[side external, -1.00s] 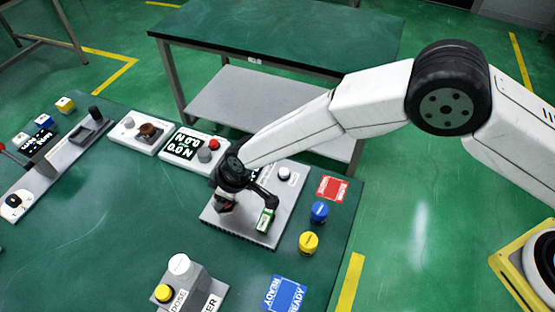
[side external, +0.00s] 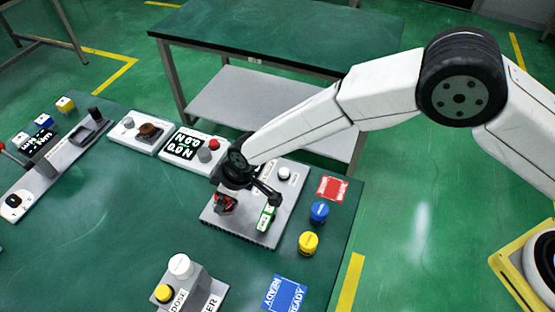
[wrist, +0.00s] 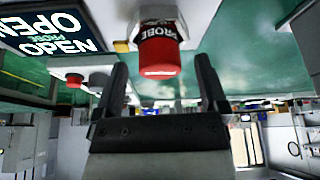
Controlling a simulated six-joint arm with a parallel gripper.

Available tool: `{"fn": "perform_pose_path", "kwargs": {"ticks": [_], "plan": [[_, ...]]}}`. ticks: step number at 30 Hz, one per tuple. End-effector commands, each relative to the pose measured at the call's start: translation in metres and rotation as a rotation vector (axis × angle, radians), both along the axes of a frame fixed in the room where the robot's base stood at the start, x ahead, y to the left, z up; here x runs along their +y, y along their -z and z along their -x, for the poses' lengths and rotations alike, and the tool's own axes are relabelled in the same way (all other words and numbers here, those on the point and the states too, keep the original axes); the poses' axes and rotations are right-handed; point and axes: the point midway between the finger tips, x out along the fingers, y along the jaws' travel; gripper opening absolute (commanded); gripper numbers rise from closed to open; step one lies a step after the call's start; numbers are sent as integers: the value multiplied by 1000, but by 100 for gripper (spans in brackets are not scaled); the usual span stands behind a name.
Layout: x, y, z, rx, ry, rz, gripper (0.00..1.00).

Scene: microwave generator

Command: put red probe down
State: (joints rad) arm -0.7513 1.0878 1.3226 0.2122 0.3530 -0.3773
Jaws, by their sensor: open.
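The red probe (wrist: 158,52), a red cylinder lettered PROBE, sits against a pale grey mount in the wrist view. In the side external view, the red probe (side external: 226,203) is at the left part of a grey panel (side external: 242,228) on the green table. My gripper (wrist: 162,62) is open, with one black finger on each side of the probe's line and visible gaps between fingers and probe. In the side external view, my gripper (side external: 244,192) is just above the panel, close to the probe. Part of the panel is hidden behind it.
A display unit (side external: 190,150) with a red button is behind left.

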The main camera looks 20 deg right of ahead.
Motion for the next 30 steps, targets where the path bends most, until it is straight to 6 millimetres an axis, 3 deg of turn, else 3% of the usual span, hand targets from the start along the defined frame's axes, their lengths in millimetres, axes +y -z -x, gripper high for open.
{"fn": "perform_pose_path", "kwargs": {"ticks": [16,30], "plan": [[-20,-48,13,-1,0,-2,93],[-23,-54,15,0,0,0,93]]}}
